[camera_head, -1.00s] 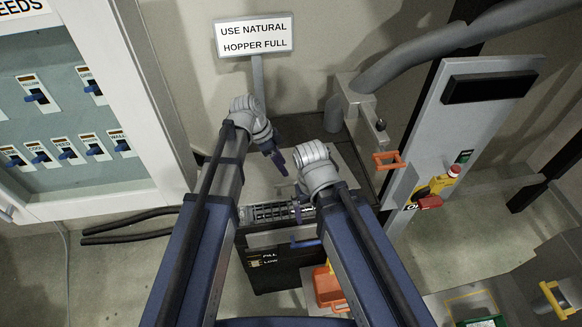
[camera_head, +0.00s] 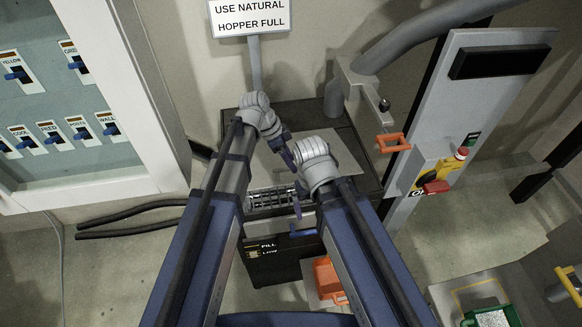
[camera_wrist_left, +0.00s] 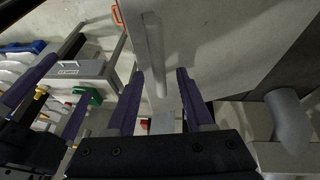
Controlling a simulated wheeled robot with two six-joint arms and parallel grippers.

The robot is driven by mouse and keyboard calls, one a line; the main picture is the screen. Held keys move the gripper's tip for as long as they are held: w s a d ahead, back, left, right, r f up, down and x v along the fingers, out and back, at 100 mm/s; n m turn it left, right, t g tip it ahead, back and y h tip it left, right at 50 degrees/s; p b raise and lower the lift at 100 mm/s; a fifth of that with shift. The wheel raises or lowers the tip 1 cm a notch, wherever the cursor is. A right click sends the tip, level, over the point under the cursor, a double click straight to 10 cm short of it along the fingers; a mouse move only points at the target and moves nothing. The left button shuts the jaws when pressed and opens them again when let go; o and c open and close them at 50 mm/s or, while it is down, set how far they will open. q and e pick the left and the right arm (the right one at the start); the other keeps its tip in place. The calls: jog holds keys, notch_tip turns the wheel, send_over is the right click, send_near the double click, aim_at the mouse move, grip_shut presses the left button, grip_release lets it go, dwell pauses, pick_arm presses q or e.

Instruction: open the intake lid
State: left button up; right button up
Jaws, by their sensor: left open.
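The intake lid looks to be the flat grey plate (camera_head: 345,150) on top of the dark machine box, and it lies closed. In the left wrist view the grey plate (camera_wrist_left: 235,45) fills the upper right, with a pale bar handle (camera_wrist_left: 155,50) along it. My left gripper (camera_head: 288,158) is over the plate, pointing down. In the left wrist view its purple fingers (camera_wrist_left: 158,100) are apart, with the bar's end between them and nothing gripped. My right gripper (camera_wrist_left: 52,98) shows there at lower left, its fingers apart and empty. My right wrist hides part of the plate in the head view.
A control post (camera_head: 470,110) with a red-and-yellow switch stands further right. An orange bin (camera_head: 328,280) is below the box's front. A switch cabinet (camera_head: 140,150) stands left, a sign (camera_head: 250,17) behind.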

pick_arm(q)
jog(key=shift+d+f, duration=0.2)
jog(key=shift+f, duration=0.2)
jog(key=shift+r, duration=0.1)
grip_shut()
dwell(1.1)
